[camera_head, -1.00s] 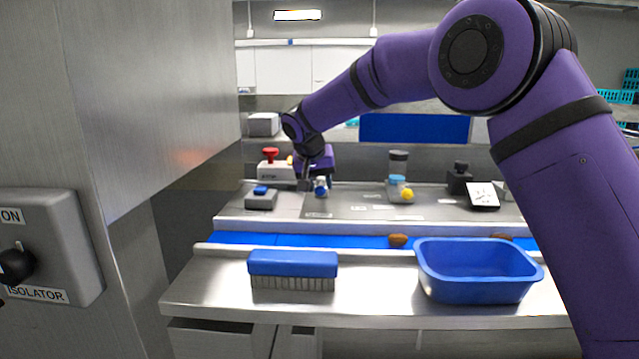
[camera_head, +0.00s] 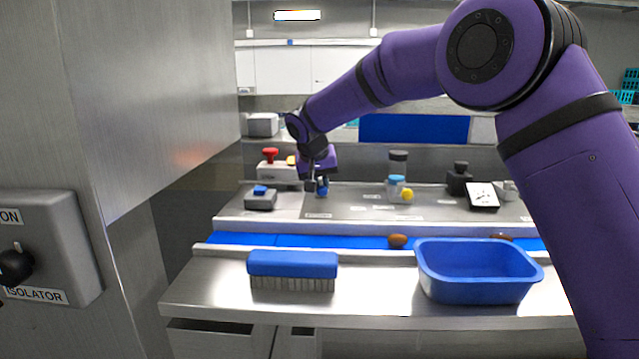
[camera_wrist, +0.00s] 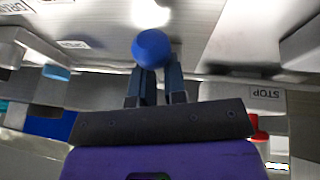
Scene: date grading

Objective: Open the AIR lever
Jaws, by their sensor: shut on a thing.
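The lever's round blue knob (camera_wrist: 151,47) sits between the two fingertips of my gripper (camera_wrist: 153,72) in the wrist view, and the fingers are shut on it. In the head view my gripper (camera_head: 317,184) points down at the back counter, with the blue knob (camera_head: 323,187) at its fingertips. The knob's stem and base are mostly hidden. I cannot read an AIR label at this size, and the lever's exact angle is unclear.
A small grey box with a blue top (camera_head: 260,198) stands left of the lever, and a red-knobbed unit (camera_head: 270,160) behind it. Cups (camera_head: 397,182) stand to the right. In front are a blue belt, a blue brush (camera_head: 293,264) and a blue tub (camera_head: 478,297).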

